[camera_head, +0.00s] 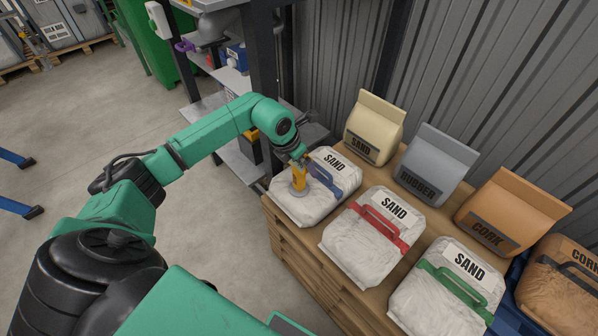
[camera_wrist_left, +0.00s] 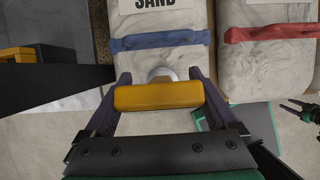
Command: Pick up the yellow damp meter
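The yellow damp meter (camera_head: 298,178) stands upright on the white sand bag with the blue strap (camera_head: 318,205), its round grey base toward the bag. My left gripper (camera_head: 303,163) reaches down to it from above. In the left wrist view the meter's yellow body (camera_wrist_left: 158,96) fills the gap between the two fingers, which appear closed on its ends. The pale base (camera_wrist_left: 161,73) shows beyond it. I cannot tell whether the base touches the bag. A small dark claw at the right edge, apparently my right gripper (camera_wrist_left: 302,108), is too small to read.
White sand bags with a red strap (camera_head: 379,229) and a green strap (camera_head: 455,282) lie alongside on the wooden cabinet (camera_head: 310,268). Sand (camera_head: 374,125), rubber (camera_head: 436,163) and cork (camera_head: 510,212) bags stand behind. A metal shelf (camera_head: 215,110) is at the back left.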

